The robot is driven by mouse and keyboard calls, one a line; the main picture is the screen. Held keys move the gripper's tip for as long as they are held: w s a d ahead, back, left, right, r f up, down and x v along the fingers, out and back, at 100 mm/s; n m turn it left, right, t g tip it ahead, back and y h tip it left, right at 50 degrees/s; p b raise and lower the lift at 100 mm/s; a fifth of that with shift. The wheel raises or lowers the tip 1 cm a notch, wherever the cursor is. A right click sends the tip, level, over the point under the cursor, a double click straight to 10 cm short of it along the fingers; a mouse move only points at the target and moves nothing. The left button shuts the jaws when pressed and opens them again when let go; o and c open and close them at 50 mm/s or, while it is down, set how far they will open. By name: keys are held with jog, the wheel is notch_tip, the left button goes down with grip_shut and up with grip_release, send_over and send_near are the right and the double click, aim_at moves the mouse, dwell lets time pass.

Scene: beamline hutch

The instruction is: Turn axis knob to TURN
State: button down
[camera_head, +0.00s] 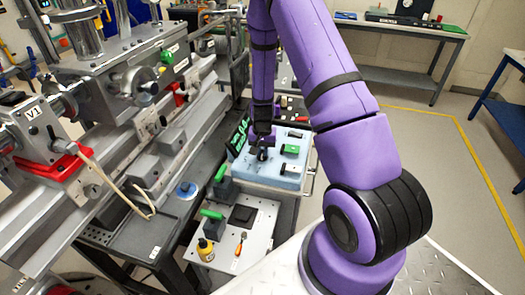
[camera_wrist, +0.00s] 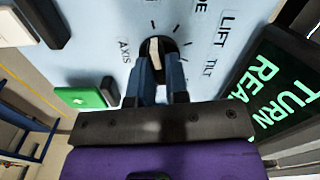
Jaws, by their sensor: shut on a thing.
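The axis knob (camera_wrist: 154,47) sits on a pale blue panel (camera_wrist: 90,60) in the wrist view, with dial marks and the words AXIS, LIFT and TILT around it. My gripper (camera_wrist: 157,72) is shut on the knob, its two fingers on either side of it. The fingers hide part of the knob, and I cannot tell which mark it points to. In the head view the knob (camera_head: 262,154) is a small dark shape on the blue control box (camera_head: 262,176), under my gripper (camera_head: 263,142). A dark screen (camera_wrist: 275,90) beside the panel shows green text reading TURN and REA, partly cut off.
In the head view a metal beamline rail (camera_head: 150,130) stands at left. Floor at right is clear.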

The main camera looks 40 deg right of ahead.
aim_at(262, 152)
dwell(0.3)
jog(key=c, duration=1.1)
grip_release()
jog(key=shift+r, duration=0.1)
notch_tip(262, 152, up, 11)
jog(key=shift+f, duration=0.2)
